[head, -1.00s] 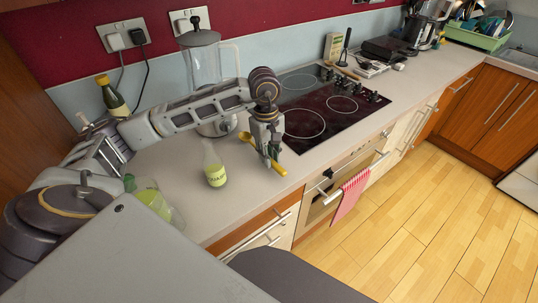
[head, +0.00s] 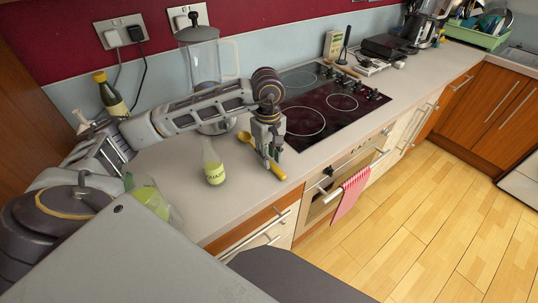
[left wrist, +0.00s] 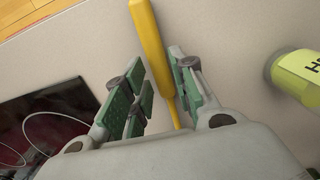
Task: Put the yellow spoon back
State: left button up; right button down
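The yellow spoon (head: 278,171) lies on the grey counter beside the hob, its bowl toward the wall and its handle toward the front edge. My left gripper (head: 268,156) is low over the handle and hides its middle. In the left wrist view, the spoon's handle (left wrist: 151,40) runs between the green-padded fingers of the left gripper (left wrist: 156,64). The fingers stand apart, with a gap visible on the left side of the handle. The green dish rack (head: 476,40) stands far off at the upper right, by the sink. My right gripper is out of view.
A labelled bottle (head: 213,165) stands just left of the spoon. A blender (head: 203,62) is behind my left arm. The black hob (head: 325,108) is to the right. The counter front between bottle and spoon is clear.

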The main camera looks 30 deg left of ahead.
pick_arm(q)
jog(key=shift+o, duration=0.5)
jog(key=o, duration=0.5)
jog(key=shift+c, duration=0.2)
notch_tip(320, 180, up, 12)
jog(key=shift+a, duration=0.15)
dwell(0.6)
dwell(0.9)
